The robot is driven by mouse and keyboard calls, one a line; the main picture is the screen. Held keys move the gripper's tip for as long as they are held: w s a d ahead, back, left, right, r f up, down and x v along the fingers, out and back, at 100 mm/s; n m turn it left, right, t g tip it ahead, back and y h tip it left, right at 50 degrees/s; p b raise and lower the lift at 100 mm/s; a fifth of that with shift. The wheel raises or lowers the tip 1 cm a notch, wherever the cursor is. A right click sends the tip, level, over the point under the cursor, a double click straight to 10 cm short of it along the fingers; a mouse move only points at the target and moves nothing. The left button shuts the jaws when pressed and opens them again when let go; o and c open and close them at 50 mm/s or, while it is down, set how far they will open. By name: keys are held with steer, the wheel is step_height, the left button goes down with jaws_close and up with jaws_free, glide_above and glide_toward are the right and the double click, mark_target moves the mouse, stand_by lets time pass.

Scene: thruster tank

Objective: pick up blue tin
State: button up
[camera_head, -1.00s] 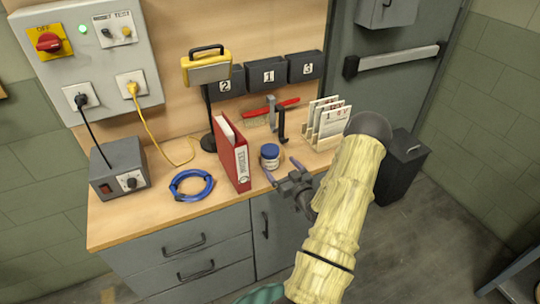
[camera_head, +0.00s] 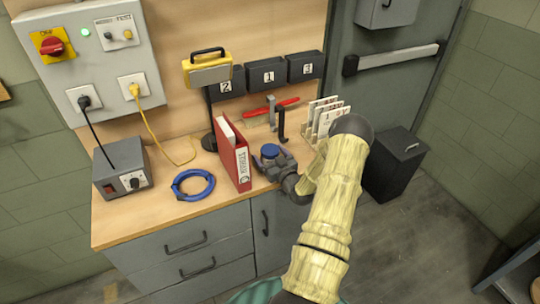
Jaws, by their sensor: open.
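The blue tin (camera_head: 270,151) stands upright on the wooden workbench, just right of the red binder. Its blue lid shows; my gripper hides most of its lower body. My gripper (camera_head: 270,158) is open at the tin, with one finger on the tin's left side and the other on its right. I cannot tell whether the fingers touch it.
The red binder (camera_head: 229,152) stands close on the left. A card rack (camera_head: 325,118) stands to the right, and a black clamp (camera_head: 281,124) behind. A blue cable coil (camera_head: 193,185) lies on the bench (camera_head: 125,225) farther left.

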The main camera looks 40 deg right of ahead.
mark_target(270, 149)
stand_by(0.5)
steer(key=c, duration=1.2)
steer(key=shift+r, duration=0.1)
step_height(270, 149, up, 10)
steer(key=shift+f+b, duration=0.1)
steer(key=shift+b, duration=0.7)
